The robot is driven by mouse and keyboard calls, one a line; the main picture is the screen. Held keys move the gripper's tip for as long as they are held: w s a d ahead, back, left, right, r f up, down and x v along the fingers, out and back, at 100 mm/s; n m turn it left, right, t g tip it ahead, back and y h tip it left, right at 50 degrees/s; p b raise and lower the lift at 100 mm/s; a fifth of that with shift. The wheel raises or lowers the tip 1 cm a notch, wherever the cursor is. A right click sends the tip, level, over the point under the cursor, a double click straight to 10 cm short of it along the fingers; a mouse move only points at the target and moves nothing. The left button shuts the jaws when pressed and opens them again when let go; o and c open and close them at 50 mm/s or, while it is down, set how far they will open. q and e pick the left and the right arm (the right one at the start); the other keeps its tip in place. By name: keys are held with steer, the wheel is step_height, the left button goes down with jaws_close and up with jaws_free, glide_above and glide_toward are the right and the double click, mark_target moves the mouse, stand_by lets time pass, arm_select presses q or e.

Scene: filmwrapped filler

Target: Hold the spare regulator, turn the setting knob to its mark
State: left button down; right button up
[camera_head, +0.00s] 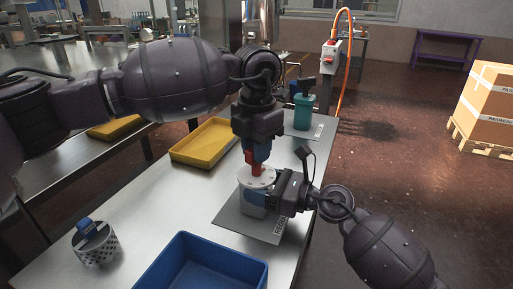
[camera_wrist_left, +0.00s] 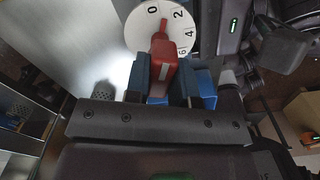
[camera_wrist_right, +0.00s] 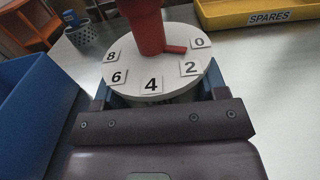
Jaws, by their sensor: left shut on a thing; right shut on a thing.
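The spare regulator stands on a grey mat (camera_head: 232,217) on the steel table; its pale body (camera_head: 252,203) is partly covered by my right gripper (camera_head: 277,192). My right gripper is shut on the body from the right, below the dial. The white round dial (camera_wrist_right: 122,84) carries the numbers 0, 2, 4, 6 and 8. The red setting knob (camera_wrist_left: 162,68) rises from its centre, and its red pointer (camera_wrist_right: 175,49) lies between 0 and 2. My left gripper (camera_head: 257,156) is above the regulator, with its blue fingers shut on the knob. No separate target mark is distinguishable.
A yellow bin (camera_head: 205,143) labelled SPARES stands behind left. A blue bin (camera_head: 215,248) is at the front, and a perforated metal cup (camera_head: 97,246) at the left. A teal device (camera_head: 303,112) stands at the table's far end. Bare table lies left of the mat.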

arm_select(q)
steer(key=m, duration=1.3)
stand_by(0.5)
steer(key=c, duration=1)
jaws_free()
steer(key=shift+o, duration=0.2)
steer(key=shift+r, duration=0.15)
step_height(320, 180, up, 12)
